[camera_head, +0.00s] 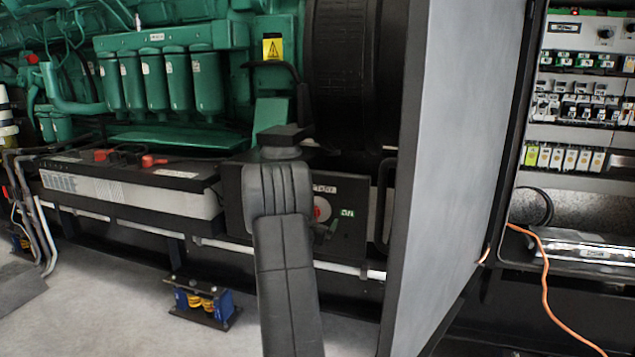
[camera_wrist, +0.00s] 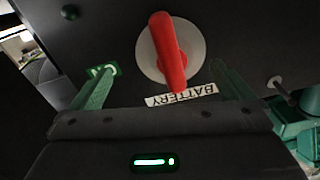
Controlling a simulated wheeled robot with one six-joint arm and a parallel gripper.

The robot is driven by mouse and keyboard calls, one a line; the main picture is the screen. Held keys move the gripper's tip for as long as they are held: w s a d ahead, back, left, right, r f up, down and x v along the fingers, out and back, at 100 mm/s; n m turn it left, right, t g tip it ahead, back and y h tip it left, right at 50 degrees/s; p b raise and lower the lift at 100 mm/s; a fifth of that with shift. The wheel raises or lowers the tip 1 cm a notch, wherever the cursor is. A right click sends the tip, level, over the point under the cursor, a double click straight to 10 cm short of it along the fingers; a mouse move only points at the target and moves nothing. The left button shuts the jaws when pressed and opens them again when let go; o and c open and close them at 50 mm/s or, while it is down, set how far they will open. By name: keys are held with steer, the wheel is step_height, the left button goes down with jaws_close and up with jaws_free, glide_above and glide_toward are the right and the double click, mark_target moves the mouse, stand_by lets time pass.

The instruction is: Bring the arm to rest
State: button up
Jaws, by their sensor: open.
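My arm (camera_head: 285,270) rises in the middle of the head view, in front of the black battery switch panel (camera_head: 350,240). My gripper is mostly hidden behind my arm there. In the wrist view my gripper (camera_wrist: 165,70) is open, its two green fingers apart on either side of the red switch handle (camera_wrist: 168,50). No finger visibly closes on the handle; the exact gap in depth cannot be told. The handle sits on a pale round plate (camera_wrist: 143,62) above an upside-down BATTERY label (camera_wrist: 182,96). The red handle also shows in the head view (camera_head: 322,208), partly covered.
A grey cabinet door (camera_head: 465,130) stands open close to the right of my arm. An orange cable (camera_head: 545,285) hangs by the open electrical cabinet (camera_head: 580,100). Batteries (camera_head: 130,190) and the green engine (camera_head: 170,80) lie left and behind.

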steer(key=shift+r+n+p, duration=0.15)
steer(key=shift+n+p, duration=0.15)
steer(key=shift+n, duration=0.5)
